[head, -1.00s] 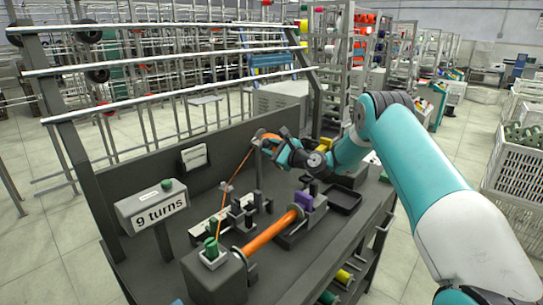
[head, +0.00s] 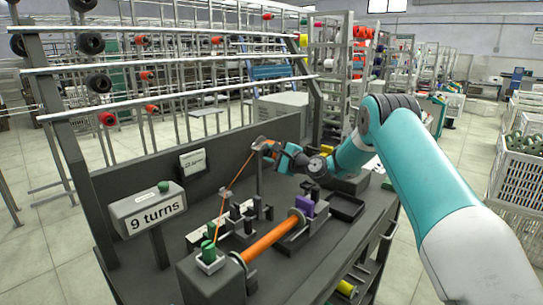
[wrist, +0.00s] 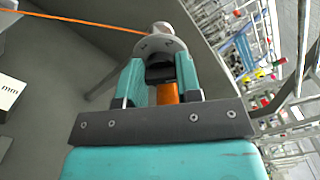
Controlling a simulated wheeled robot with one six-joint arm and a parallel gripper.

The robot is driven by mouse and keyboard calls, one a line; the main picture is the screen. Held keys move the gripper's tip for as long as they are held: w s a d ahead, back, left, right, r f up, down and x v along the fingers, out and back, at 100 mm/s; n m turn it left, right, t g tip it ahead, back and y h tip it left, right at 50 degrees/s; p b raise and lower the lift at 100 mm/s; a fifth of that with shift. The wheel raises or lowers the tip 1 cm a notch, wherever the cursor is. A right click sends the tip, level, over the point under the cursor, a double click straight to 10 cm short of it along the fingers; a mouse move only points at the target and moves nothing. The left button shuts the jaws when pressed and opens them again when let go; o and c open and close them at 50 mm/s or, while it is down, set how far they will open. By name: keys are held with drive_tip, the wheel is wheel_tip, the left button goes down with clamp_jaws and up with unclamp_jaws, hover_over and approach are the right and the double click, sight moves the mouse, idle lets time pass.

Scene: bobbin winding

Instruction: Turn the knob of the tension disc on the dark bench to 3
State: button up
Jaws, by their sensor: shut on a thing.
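The tension disc (head: 259,142) stands on a thin post at the back of the dark bench (head: 290,265). In the wrist view it is a pale grey round plate (wrist: 143,46) with small dark marks that I cannot read surely. My gripper (head: 271,151) is at the disc. In the wrist view my gripper (wrist: 161,80) has its teal fingers shut on the dark knob (wrist: 159,72) in front of the plate, with an orange part below it. The fingers hide most of the knob, so its setting does not show. An orange thread (head: 236,181) runs from the disc down to a green part (head: 208,252).
A "9 turns" sign box (head: 147,211) stands at the bench's left. An orange roller (head: 270,239), a purple block (head: 307,207) and a dark tray (head: 347,207) are in front of the disc. A small white card (head: 193,163) is on the back panel.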

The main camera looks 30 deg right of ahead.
drive_tip(key=o, duration=0.9)
drive_tip(key=b+v, duration=0.3)
drive_tip(key=v, duration=1.4)
drive_tip(key=shift+s+d, duration=0.1)
drive_tip(key=shift+s, duration=0.1)
